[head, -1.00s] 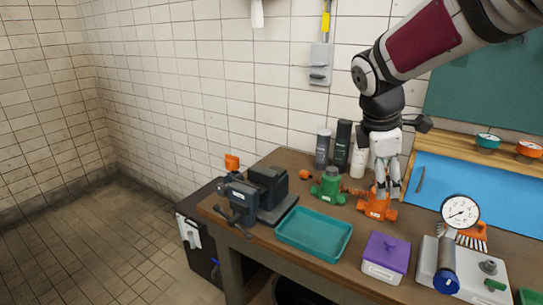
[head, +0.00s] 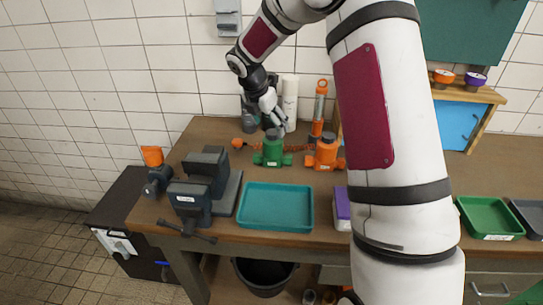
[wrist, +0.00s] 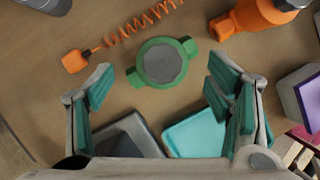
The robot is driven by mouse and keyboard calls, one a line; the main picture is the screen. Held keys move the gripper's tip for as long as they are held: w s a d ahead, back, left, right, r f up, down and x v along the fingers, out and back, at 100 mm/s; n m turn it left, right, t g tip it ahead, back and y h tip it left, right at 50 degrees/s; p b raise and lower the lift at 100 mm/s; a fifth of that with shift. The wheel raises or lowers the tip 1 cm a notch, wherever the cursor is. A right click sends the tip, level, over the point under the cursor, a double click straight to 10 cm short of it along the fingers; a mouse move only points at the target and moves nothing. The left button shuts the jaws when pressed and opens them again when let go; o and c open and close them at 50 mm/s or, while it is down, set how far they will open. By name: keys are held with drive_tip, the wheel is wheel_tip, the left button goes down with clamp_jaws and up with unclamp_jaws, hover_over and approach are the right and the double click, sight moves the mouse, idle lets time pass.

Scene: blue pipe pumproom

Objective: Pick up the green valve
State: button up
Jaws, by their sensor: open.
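The green valve (head: 272,150) stands on the wooden workbench behind the teal tray, with a dark grey round top. In the wrist view the green valve (wrist: 163,62) is seen from above, its side ports pointing lower left and upper right. My gripper (wrist: 162,82) is open, its two teal-padded fingers spread left and right of the valve, with nothing between them touching it that I can see. In the head view my gripper (head: 275,122) hangs just above the valve, partly in front of its top; the exact height gap is unclear.
An orange valve (head: 325,152) stands close to the right. An orange coiled cord (wrist: 140,22) with an orange block (wrist: 74,62) lies behind. The teal tray (head: 275,230) and a dark vise (head: 205,180) are in front. Bottles stand behind; my arm hides part of the bench.

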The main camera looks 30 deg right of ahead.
sight(272, 132)
drive_tip(key=x, duration=0.4)
drive_tip(key=shift+a, duration=0.1)
drive_tip(key=shift+a+p+x, duration=0.15)
drive_tip(key=shift+p+x, duration=0.1)
drive_tip(key=shift+x, duration=1.05)
drive_tip(key=shift+a+p+x, duration=0.1)
drive_tip(key=shift+p+x, duration=0.1)
drive_tip(key=shift+x, duration=1.1)
clamp_jaws()
